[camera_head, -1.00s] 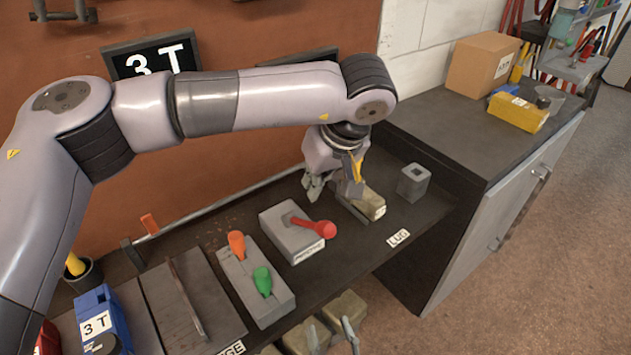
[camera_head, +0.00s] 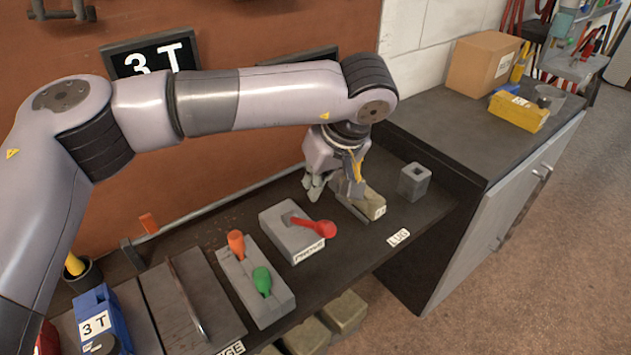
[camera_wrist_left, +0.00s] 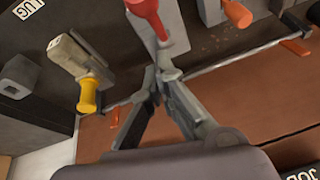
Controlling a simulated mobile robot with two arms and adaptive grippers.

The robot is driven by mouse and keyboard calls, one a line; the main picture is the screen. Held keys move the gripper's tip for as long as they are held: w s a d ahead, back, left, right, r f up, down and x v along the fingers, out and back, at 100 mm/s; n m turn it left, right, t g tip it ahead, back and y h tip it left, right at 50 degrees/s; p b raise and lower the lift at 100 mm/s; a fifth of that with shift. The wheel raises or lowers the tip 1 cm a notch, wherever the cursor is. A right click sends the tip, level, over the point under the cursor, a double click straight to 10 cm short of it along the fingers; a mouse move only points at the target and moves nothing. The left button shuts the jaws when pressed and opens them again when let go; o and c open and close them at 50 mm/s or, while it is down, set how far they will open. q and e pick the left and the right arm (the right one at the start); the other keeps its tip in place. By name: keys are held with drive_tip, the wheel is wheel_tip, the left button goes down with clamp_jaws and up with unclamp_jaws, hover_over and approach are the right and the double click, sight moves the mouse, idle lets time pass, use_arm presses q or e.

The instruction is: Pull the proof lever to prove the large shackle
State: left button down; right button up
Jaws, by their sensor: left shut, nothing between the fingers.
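The proof lever (camera_head: 316,228) has a red handle and sits on a grey block (camera_head: 285,238) with a white label. Its red handle also shows in the left wrist view (camera_wrist_left: 142,10), just beyond my fingertips. My left gripper (camera_head: 313,190) is shut and empty, behind the lever and apart from it. Its shut fingers show in the left wrist view (camera_wrist_left: 163,65). A tan block (camera_head: 372,205) stands by the LUG label, with a yellow cylinder (camera_wrist_left: 89,96) beside it in the wrist view. I cannot make out the large shackle clearly. My right gripper is not in view.
A grey block with an orange (camera_head: 236,243) and a green handle (camera_head: 262,280) stands left of the lever. Tan blocks (camera_head: 342,308) lie below the front edge. A 3 T board (camera_head: 152,57) hangs behind.

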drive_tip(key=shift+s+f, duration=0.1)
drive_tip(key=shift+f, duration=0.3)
